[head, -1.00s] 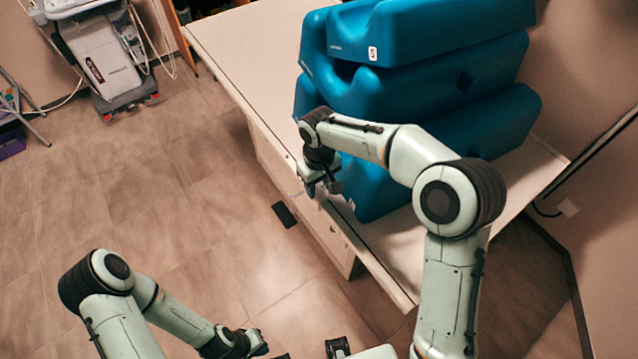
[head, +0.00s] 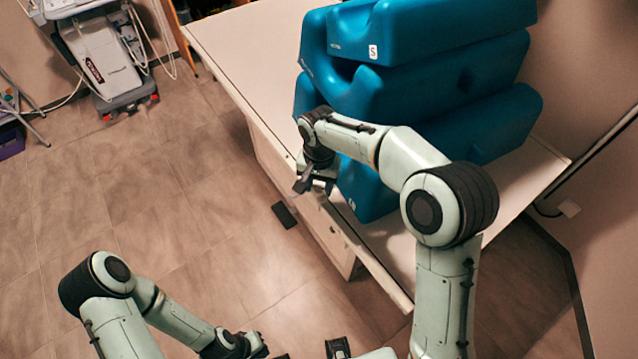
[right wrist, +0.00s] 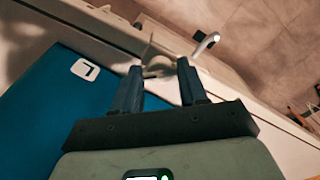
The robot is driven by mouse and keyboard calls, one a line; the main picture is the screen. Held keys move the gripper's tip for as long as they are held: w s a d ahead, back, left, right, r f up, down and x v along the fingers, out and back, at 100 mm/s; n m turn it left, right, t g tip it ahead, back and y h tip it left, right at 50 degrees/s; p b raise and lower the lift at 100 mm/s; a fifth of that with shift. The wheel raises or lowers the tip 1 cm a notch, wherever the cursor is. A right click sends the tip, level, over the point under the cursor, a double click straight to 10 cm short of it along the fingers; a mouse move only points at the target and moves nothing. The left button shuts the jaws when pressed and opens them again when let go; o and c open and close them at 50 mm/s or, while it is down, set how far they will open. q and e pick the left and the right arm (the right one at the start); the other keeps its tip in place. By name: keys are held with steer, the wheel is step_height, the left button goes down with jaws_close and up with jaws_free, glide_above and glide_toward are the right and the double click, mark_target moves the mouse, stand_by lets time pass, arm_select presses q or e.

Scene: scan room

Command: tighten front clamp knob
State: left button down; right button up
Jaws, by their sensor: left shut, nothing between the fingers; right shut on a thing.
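The knob's outline is partly hidden by the fingers, and the rest of the clamp is hard to make out. A short silvery bar (right wrist: 206,44) with a bright end sticks out just right of the fingers. My left gripper (head: 262,349) is shut and empty, low over the floor at the bottom of the head view.
A small dark flat thing (head: 284,215) lies on the floor by the counter. A white wheeled machine (head: 105,70) stands at the upper left.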

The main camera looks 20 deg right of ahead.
mark_target(319, 188)
steer(key=m, duration=0.4)
steer(key=shift+m, duration=0.3)
arm_select(q)
steer(key=shift+r, duration=0.1)
arm_select(e)
steer(key=shift+m, duration=1.6)
steer(key=o, duration=1.1)
steer(key=shift+c, duration=0.2)
arm_select(q)
steer(key=shift+w+r+p, duration=0.85)
steer(key=shift+r+p, duration=0.15)
steer(key=shift+r, duration=0.15)
arm_select(e)
step_height(319, 188, up, 13)
steer(key=shift+r, duration=0.2)
